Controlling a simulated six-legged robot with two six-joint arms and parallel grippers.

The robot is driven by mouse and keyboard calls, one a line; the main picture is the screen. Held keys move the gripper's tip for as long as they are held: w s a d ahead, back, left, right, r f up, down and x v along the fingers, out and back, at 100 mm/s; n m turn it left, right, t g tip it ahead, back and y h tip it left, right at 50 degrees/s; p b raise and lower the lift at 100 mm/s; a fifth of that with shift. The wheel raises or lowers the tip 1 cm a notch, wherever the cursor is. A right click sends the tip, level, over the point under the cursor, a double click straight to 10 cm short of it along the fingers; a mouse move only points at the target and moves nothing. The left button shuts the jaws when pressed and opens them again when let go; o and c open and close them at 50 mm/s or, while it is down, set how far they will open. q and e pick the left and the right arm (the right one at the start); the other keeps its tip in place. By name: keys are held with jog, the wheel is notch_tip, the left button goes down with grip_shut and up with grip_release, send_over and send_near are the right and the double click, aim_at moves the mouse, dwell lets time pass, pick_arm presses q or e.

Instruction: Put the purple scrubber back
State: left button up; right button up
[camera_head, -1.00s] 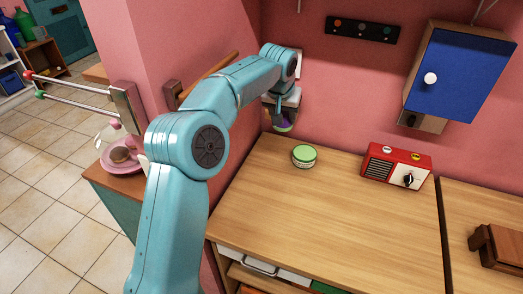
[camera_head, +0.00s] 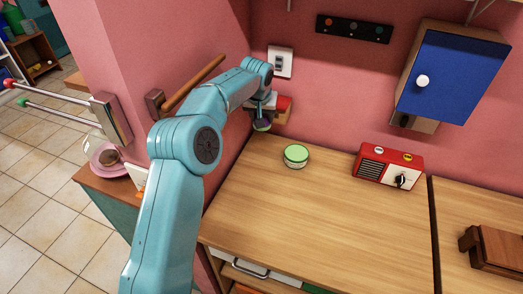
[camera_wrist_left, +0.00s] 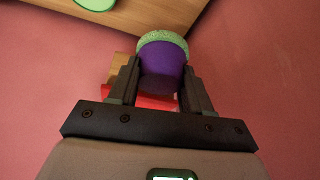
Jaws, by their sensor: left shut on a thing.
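My left gripper (camera_head: 262,116) is shut on the purple scrubber (camera_wrist_left: 162,70), which has a purple body and a green bristle end (camera_wrist_left: 162,40). It is held in the air near the pink wall, above the back left of the wooden counter (camera_head: 330,220). In the head view only the green end (camera_head: 262,126) shows clearly, below the fingers. A small wooden block (camera_head: 284,117) with a red thing (camera_head: 284,102) is at the wall just right of the gripper. Both also show behind the scrubber in the wrist view. My right gripper is not in view.
A round green-lidded tub (camera_head: 296,156) and a red radio (camera_head: 388,167) stand on the counter. A blue cabinet (camera_head: 452,75) hangs at the right. A light switch (camera_head: 280,62) is above the gripper. The counter's front is clear.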

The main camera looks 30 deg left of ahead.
pick_arm(q)
notch_tip(320, 180, down, 10)
jog(key=shift+r+p, duration=0.1)
jog(key=shift+p, duration=0.4)
jog(key=shift+w+a+f, duration=0.1)
jog(key=shift+a+f, duration=0.05)
jog(key=shift+f, duration=0.2)
notch_tip(320, 180, down, 4)
jog(key=shift+r+p, duration=0.25)
jog(key=shift+p, duration=0.15)
jog(key=shift+f, duration=0.35)
jog(key=shift+f+b, duration=0.1)
jog(key=shift+b, duration=0.2)
jog(key=o, duration=0.9)
jog(key=shift+o, duration=0.2)
